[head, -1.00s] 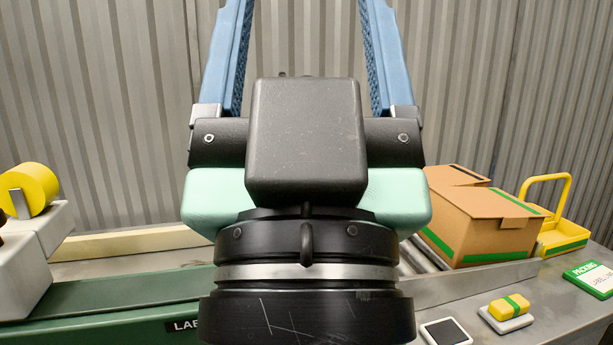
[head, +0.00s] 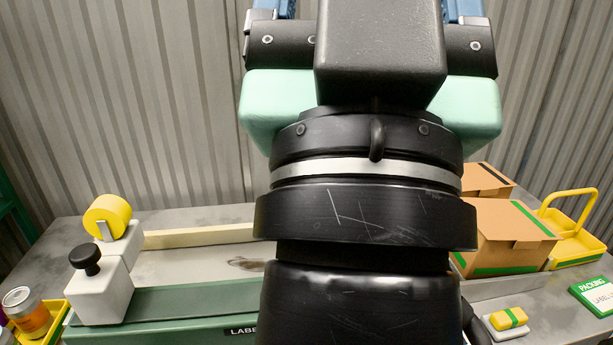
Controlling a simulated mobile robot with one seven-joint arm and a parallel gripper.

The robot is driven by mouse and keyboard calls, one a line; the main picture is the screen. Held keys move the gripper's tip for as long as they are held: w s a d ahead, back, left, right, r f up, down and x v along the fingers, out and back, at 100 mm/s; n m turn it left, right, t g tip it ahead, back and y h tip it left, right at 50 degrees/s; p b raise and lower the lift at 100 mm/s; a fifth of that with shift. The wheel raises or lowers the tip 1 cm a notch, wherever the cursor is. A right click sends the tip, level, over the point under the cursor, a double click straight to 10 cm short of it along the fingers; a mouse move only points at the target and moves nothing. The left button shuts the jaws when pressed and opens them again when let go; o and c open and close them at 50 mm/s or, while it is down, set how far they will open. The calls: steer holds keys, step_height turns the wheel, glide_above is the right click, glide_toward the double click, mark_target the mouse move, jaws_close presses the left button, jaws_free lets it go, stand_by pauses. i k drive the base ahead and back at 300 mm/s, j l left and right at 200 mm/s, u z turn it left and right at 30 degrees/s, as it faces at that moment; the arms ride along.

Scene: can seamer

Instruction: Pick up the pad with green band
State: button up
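The pad with green band (head: 509,318) is a small yellow block with a green stripe across it. It rests on a white base (head: 506,331) on the grey table at the lower right. My gripper (head: 366,8) is raised in front of the camera, up at the top of the view. Its blue fingers are cut off by the top edge, so their tips and anything between them are hidden. My gripper is well apart from the pad, above and to its left.
Cardboard boxes with green tape (head: 508,235) stand behind the pad, with a yellow handled tray (head: 572,240) beyond. A green packing booklet (head: 594,296) lies right of it. The green labeller (head: 170,312), a yellow roll (head: 107,217) and a can (head: 27,314) are at left.

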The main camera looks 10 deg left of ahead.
mark_target(504, 324)
steer(key=i+l+z, duration=0.15)
steer(key=i+z, duration=0.7)
steer(key=i+j+z, duration=0.1)
steer(key=i+z, duration=0.2)
steer(key=z, duration=0.15)
